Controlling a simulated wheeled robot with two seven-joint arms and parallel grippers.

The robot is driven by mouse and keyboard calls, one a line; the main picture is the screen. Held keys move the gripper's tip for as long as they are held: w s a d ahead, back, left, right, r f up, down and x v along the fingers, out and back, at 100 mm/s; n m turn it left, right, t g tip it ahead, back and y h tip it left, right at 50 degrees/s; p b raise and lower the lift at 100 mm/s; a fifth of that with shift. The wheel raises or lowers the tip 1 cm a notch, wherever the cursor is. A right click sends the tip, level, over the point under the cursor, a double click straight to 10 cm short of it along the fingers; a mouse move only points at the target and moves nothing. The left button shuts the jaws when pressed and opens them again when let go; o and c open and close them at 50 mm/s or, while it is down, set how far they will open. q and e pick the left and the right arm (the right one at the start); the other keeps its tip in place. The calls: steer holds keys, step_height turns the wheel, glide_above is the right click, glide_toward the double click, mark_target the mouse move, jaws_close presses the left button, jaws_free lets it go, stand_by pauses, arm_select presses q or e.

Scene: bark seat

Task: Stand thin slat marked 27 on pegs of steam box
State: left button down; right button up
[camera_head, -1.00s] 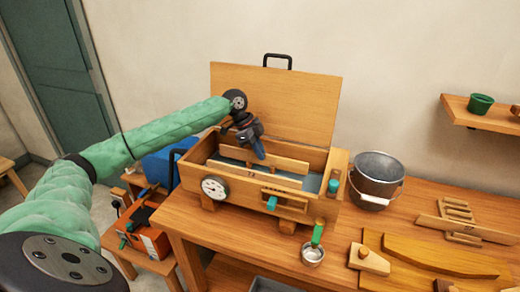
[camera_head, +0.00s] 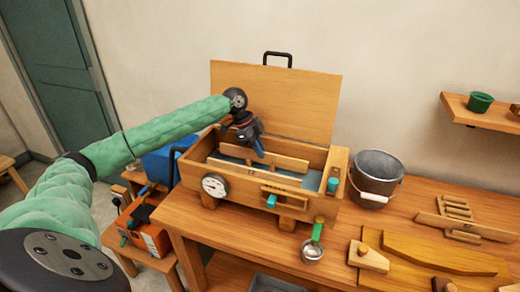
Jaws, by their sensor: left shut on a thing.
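The steam box (camera_head: 322,196) is a wooden box on the bench, with its lid (camera_head: 290,95) standing open behind it and a round dial on its front. My left gripper (camera_head: 259,149) reaches down into the open box from above. It is shut on a thin wooden slat (camera_head: 287,161) that stands on edge inside, running along the box's length. My right gripper is not in view.
A metal bucket (camera_head: 374,177) stands right of the box. A small ladle (camera_head: 313,247), a wooden block (camera_head: 369,258), curved boards (camera_head: 430,257) and a slatted rack (camera_head: 462,225) lie on the bench. A shelf with a green pot (camera_head: 480,102) is at the upper right.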

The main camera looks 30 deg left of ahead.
arm_select(q)
steer(key=shift+f, duration=0.25)
stand_by(0.7)
steer(key=c, duration=1.5)
jaws_free()
steer(key=shift+o, duration=0.2)
